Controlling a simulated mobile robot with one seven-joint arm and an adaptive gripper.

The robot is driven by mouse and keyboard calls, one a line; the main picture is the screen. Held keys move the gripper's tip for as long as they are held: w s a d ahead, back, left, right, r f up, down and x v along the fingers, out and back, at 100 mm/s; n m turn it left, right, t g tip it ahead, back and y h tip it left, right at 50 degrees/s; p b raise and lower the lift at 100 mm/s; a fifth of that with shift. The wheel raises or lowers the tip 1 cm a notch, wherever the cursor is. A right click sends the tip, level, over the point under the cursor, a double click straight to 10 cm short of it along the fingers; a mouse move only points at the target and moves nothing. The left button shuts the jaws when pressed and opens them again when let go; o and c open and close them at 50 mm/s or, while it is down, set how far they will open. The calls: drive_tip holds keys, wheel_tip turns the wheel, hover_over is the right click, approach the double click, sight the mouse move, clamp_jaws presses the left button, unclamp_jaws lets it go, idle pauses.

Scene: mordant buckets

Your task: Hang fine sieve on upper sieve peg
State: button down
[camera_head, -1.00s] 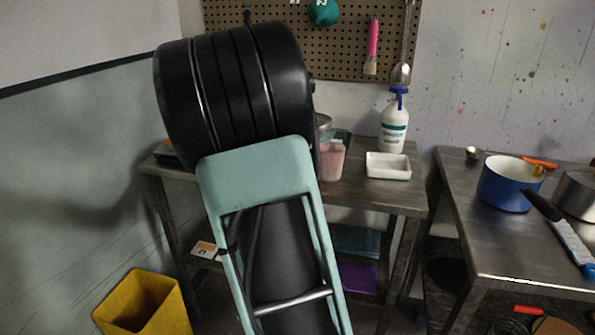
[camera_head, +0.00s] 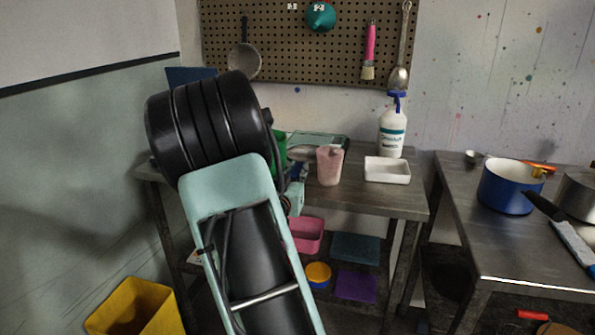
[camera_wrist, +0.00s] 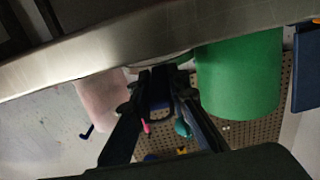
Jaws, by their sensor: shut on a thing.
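A round sieve (camera_head: 244,60) hangs by its dark handle at the left of the pegboard (camera_head: 290,60); I cannot tell whether it is coarse or fine. In the wrist view, which looks upside down, my gripper (camera_wrist: 164,80) is shut on a dark, narrow piece. A pale rounded edge (camera_wrist: 172,60) shows just beyond the fingertips, at the bench edge. The held thing appears to be the fine sieve by its handle, but most of it is hidden. In the head view my arm hides the bench's left part, and I cannot make out the fingertips clearly.
A green container (camera_wrist: 240,75) stands close beside my gripper. A teal funnel (camera_head: 320,16), brush (camera_head: 369,50) and spoon (camera_head: 400,60) hang on the pegboard.

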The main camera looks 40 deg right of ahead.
drive_tip(key=c, duration=2.3)
unclamp_jaws()
drive_tip(key=shift+f, duration=0.2)
drive_tip(key=o, duration=0.5)
drive_tip(key=shift+r, duration=0.1)
drive_tip(key=shift+c, duration=0.2)
drive_tip(key=shift+r, duration=0.15)
drive_tip(key=p+v, duration=0.1)
drive_tip(key=v, duration=1.1)
drive_tip(key=shift+s, duration=0.1)
